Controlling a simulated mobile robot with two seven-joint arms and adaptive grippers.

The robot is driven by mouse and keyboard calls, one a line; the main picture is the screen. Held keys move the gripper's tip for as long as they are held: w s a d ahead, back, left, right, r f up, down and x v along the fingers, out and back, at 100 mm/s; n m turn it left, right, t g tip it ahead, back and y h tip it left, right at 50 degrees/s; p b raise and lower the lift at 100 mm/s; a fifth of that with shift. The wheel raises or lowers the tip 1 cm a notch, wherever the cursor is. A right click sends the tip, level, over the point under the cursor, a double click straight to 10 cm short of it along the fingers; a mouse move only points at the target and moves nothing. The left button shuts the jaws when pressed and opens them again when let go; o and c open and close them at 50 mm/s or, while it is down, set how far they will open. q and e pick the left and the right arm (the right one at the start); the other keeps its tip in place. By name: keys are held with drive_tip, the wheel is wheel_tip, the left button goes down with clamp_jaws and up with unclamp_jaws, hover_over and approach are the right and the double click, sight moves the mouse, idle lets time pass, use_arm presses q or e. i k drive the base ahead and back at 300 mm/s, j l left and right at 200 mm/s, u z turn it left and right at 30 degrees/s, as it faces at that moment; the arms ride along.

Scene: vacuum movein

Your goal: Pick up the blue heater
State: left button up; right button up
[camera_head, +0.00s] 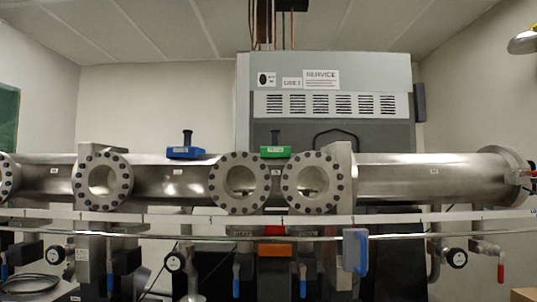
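A blue block with an upright black handle, which I take to be the blue heater (185,153), sits on top of the long steel pipe (170,183), left of centre in the head view. It stands upright and shows a small pale label on its front. A similar green block (275,152) with a black handle sits on the pipe to its right, between two flanged ports. Neither of my grippers is in view, and nothing is touching the blue heater.
Round bolted flanges (240,182) stick out from the pipe's front. A large grey cabinet (330,75) stands behind. The space above the blue heater is clear.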

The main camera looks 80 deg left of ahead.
sight(187, 151)
drive_tip(key=u, duration=3)
drive_tip(key=l+z, duration=0.2)
drive_tip(key=j, duration=0.1)
